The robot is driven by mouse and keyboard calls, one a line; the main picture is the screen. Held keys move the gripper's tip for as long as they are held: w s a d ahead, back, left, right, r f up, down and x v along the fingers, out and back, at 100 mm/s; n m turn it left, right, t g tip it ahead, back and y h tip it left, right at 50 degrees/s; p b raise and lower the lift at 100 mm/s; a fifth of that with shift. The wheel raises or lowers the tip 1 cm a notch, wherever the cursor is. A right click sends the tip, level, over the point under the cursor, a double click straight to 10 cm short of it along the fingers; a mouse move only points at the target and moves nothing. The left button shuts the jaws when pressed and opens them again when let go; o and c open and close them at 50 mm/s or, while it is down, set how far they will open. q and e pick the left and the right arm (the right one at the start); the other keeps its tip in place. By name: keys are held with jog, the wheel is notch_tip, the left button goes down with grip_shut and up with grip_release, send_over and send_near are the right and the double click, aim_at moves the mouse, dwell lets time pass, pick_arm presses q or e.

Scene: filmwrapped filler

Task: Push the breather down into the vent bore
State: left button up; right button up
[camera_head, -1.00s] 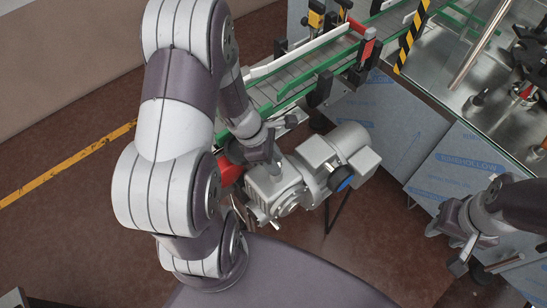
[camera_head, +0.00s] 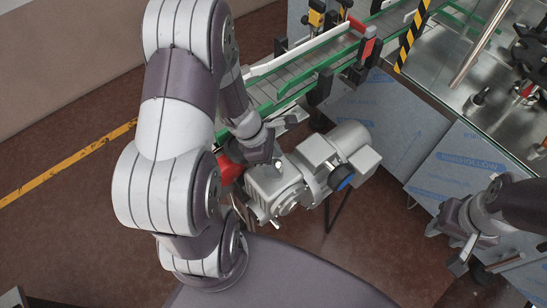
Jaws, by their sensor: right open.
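I cannot make out the breather or the vent bore; the gripper covers that part of the gearbox top. My right gripper (camera_head: 484,265) is open and empty at the right, well away from the motor.
A green-railed conveyor (camera_head: 312,68) runs up to the right behind the motor. A film-covered cabinet (camera_head: 385,120) with a metal worktop stands at the right. A red part (camera_head: 228,172) is left of the gearbox.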

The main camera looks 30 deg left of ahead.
pick_arm(q)
jog(key=p+v, duration=0.1)
jog(key=v, duration=1.1)
jog(key=shift+a+r, duration=0.15)
jog(key=shift+r, duration=0.15)
